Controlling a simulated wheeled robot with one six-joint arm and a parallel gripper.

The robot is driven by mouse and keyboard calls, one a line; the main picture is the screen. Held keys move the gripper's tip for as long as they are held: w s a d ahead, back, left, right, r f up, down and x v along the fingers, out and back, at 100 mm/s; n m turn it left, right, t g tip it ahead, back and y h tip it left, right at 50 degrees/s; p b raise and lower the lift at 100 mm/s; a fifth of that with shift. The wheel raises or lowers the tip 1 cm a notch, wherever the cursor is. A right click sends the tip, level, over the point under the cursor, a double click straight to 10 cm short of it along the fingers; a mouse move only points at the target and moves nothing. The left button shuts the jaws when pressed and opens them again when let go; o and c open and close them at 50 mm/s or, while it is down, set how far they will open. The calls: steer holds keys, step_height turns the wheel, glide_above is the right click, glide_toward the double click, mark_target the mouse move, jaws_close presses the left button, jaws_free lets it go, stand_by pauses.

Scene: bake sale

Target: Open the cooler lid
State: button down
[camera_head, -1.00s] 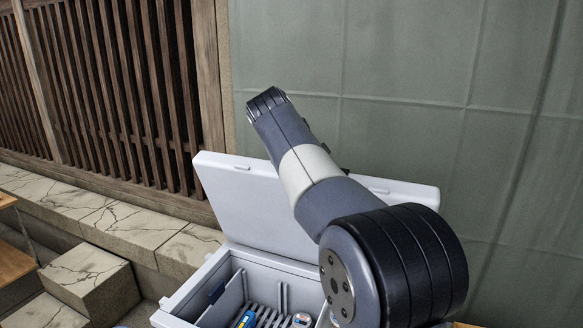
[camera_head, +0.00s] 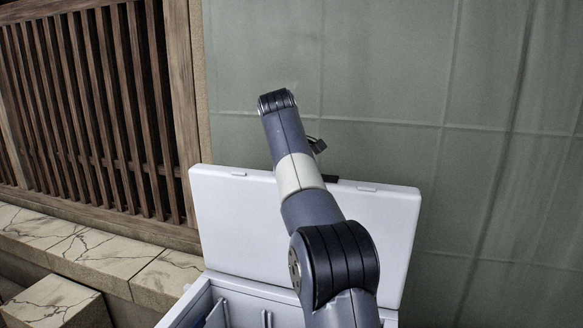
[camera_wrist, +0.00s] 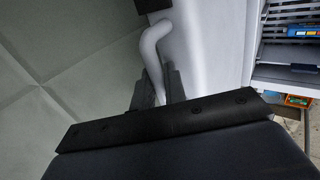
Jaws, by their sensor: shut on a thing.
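The white cooler lid (camera_head: 240,225) stands raised, roughly upright, at the back of the white cooler (camera_head: 268,292), whose inside is partly visible. In the wrist view the lid is the pale surface (camera_wrist: 215,45) right of my gripper. My gripper (camera_wrist: 160,95) is shut on the lid's white curved handle (camera_wrist: 152,42), with a dark finger on each side of it. In the head view my arm covers part of the lid and cooler, and the grip itself cannot be made out clearly.
A green-grey wall (camera_head: 500,180) stands close behind the lid. A wooden slatted screen (camera_head: 90,110) and cracked stone ledge (camera_head: 60,235) are at left. In the wrist view, a blue item (camera_wrist: 300,31) lies in the cooler and an orange-and-green item (camera_wrist: 298,100) shows below it.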

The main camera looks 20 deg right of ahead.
steer(key=shift+w+d, duration=0.15)
steer(key=shift+w, duration=0.05)
stand_by(0.3)
steer(key=c, duration=1.8)
jaws_free()
steer(key=v, duration=0.7)
steer(key=shift+s+r, duration=0.15)
steer(key=x, duration=0.7)
steer(key=shift+f, duration=0.25)
